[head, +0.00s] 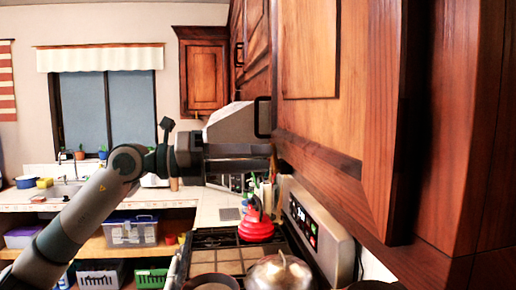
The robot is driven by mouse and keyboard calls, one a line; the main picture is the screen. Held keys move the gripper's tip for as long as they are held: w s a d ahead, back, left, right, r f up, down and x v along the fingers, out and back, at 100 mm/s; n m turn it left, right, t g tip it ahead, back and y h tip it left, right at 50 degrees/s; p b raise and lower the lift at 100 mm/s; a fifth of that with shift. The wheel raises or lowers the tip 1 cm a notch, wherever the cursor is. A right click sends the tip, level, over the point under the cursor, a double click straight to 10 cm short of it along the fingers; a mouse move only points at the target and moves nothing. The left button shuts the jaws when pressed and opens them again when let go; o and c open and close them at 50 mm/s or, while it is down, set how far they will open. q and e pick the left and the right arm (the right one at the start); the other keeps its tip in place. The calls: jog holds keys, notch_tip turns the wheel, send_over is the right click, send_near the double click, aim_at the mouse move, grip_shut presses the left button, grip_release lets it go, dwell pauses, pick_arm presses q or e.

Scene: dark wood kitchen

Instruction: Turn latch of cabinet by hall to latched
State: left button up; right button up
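Dark wood wall cabinets (345,85) fill the right side of the head view, seen at a steep angle. A black handle (262,117) stands out from the near cabinet's left edge. I cannot make out a latch or its position. My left gripper (266,157) reaches in from the left at the cabinet's lower left edge, just below the handle. I cannot tell whether it touches the cabinet, and its fingers are too dark and edge-on to judge their opening. My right gripper is not in view.
Below are a stove (215,250) with a glass-lidded pot (280,272), a red kettle (256,228) and a control panel (312,225). A grey hood (231,125) sits behind my gripper. A farther wall cabinet (204,78) hangs at the back. A sink counter (100,201) stands at left.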

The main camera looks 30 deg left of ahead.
pick_arm(q)
jog(key=shift+w+d, duration=0.25)
jog(key=shift+d, duration=0.05)
grip_shut()
jog(key=shift+m, duration=0.4)
jog(key=m+b, duration=0.3)
jog(key=m, duration=0.2)
jog(key=s+d+m+b, duration=0.1)
jog(key=m+b, duration=0.1)
jog(key=m, duration=0.1)
jog(key=shift+s+r+b, duration=0.1)
jog(key=shift+r+b, duration=0.15)
jog(key=shift+b, duration=0.05)
dwell(0.4)
